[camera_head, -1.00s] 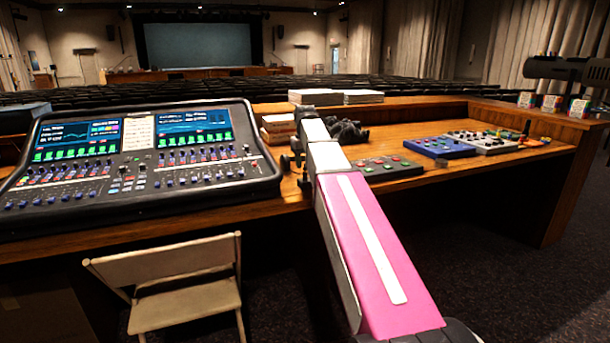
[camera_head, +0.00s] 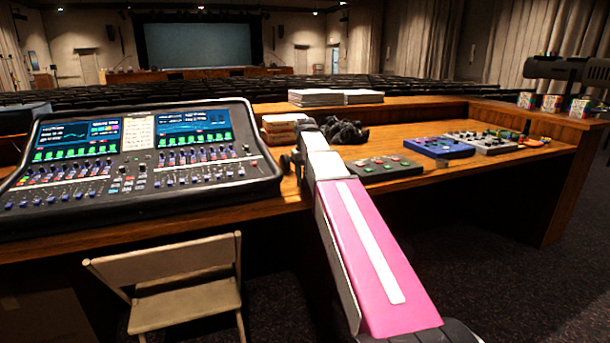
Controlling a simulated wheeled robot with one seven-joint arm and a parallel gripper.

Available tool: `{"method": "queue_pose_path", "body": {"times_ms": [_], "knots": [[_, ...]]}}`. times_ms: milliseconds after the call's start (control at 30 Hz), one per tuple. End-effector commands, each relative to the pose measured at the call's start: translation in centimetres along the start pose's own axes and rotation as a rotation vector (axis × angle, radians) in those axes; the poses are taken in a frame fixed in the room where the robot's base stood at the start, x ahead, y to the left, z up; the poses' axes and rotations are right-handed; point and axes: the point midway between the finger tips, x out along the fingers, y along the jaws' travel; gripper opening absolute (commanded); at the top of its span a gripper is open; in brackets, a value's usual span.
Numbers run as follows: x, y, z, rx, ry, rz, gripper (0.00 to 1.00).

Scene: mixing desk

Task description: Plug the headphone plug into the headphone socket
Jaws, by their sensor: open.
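My arm reaches forward over the desk's front edge. My gripper (camera_head: 290,163) is the small dark part at its far end, beside the right edge of the mixing console (camera_head: 262,178). It is open, and the arm hides part of it. I see nothing held in it, though it is small and dark here. A black bundle that looks like headphones (camera_head: 348,132) lies on the desk just behind and right of the arm's end. I cannot make out the headphone plug or the headphone socket in this view.
A grey button box (camera_head: 385,169) lies right of the arm. A blue box (camera_head: 440,148) and a white box (camera_head: 482,143) stand farther right. Books (camera_head: 282,125) lie behind the gripper. A folding chair (camera_head: 180,280) stands in front.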

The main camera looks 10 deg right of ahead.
Motion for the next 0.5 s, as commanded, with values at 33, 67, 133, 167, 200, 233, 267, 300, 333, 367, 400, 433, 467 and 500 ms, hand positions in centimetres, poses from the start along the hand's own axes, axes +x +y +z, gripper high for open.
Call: {"method": "queue_pose_path", "body": {"times_ms": [33, 67, 133, 167, 200, 233, 267, 300, 333, 367, 400, 433, 467, 500], "knots": [[0.0, 0.0, 0.0, 0.0, 0.0, 0.0, 0.44], [0.0, 0.0, 0.0, 0.0, 0.0, 0.0, 0.44], [-0.01, 0.0, 0.0, 0.0, 0.0, 0.0, 0.44], [-0.01, 0.0, 0.0, 0.0, 0.0, 0.0, 0.44], [-0.01, 0.0, 0.0, 0.0, 0.0, 0.0, 0.44], [-0.01, 0.0, 0.0, 0.0, 0.0, 0.0, 0.44], [-0.01, 0.0, 0.0, 0.0, 0.0, 0.0, 0.44], [-0.01, 0.0, 0.0, 0.0, 0.0, 0.0, 0.44], [-0.01, 0.0, 0.0, 0.0, 0.0, 0.0, 0.44], [-0.01, 0.0, 0.0, 0.0, 0.0, 0.0, 0.44], [-0.01, 0.0, 0.0, 0.0, 0.0, 0.0, 0.44], [-0.01, 0.0, 0.0, 0.0, 0.0, 0.0, 0.44], [-0.01, 0.0, 0.0, 0.0, 0.0, 0.0, 0.44], [-0.01, 0.0, 0.0, 0.0, 0.0, 0.0, 0.44]]}}
